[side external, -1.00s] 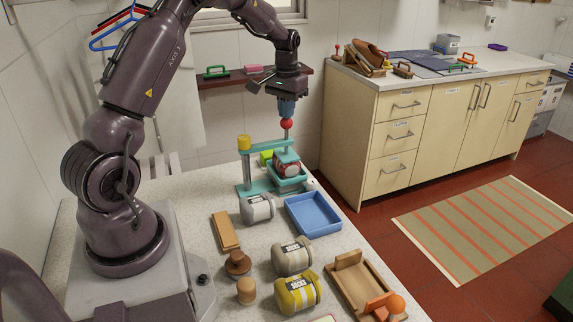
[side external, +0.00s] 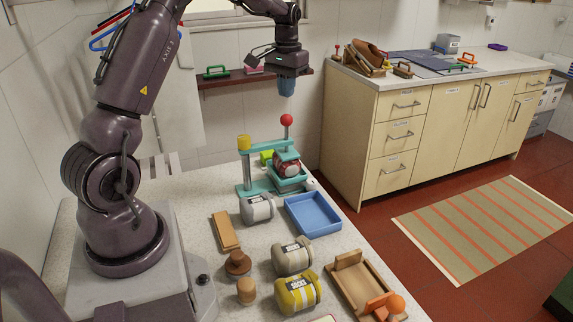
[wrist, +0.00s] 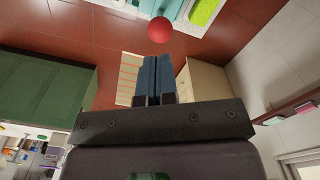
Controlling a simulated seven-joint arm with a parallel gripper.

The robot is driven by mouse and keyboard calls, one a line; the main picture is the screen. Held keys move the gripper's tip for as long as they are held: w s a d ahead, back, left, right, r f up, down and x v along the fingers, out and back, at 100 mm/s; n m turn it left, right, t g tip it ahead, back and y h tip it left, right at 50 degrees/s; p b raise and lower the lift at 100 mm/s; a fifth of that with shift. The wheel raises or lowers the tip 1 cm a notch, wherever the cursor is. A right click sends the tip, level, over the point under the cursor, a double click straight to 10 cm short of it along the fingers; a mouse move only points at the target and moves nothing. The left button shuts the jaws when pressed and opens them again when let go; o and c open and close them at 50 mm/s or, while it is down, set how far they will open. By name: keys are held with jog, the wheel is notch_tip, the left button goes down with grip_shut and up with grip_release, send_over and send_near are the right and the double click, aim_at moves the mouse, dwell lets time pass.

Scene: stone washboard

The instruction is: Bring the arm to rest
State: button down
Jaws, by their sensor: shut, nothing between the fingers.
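My gripper (side external: 286,88) hangs in the air above the teal press (side external: 247,172), clear of its red ball knob (side external: 287,119). Its blue fingers are together and hold nothing; they also show closed in the wrist view (wrist: 158,80). The red knob shows in the wrist view (wrist: 160,29) just beyond the fingertips, apart from them. A red and white bundle (side external: 287,168) sits in the press under its upper plate.
On the worktop stand a blue tray (side external: 312,214), several labelled rolls such as the yellow one (side external: 297,294), wooden pieces (side external: 225,231) and a wooden tray (side external: 378,275). A wall shelf (side external: 228,81) lies behind my gripper. A cabinet (side external: 430,130) stands to the right.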

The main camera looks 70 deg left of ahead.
jog(key=shift+r, duration=0.15)
jog(key=shift+s+f, duration=0.1)
jog(key=shift+f, duration=0.2)
jog(key=s+d+r+m+t, duration=0.2)
jog(key=s+d, duration=0.4)
jog(key=d, duration=0.3)
jog(key=s+d+r+m+t, duration=0.1)
jog(key=s+d+r, duration=0.3)
jog(key=d, duration=0.6)
jog(key=s+d+r+m+t, duration=0.2)
jog(key=s+d+r+m, duration=0.1)
jog(key=s+d, duration=0.5)
jog(key=shift+s+d+r+t, duration=0.3)
jog(key=shift+s+d, duration=0.05)
jog(key=shift+d, duration=0.4)
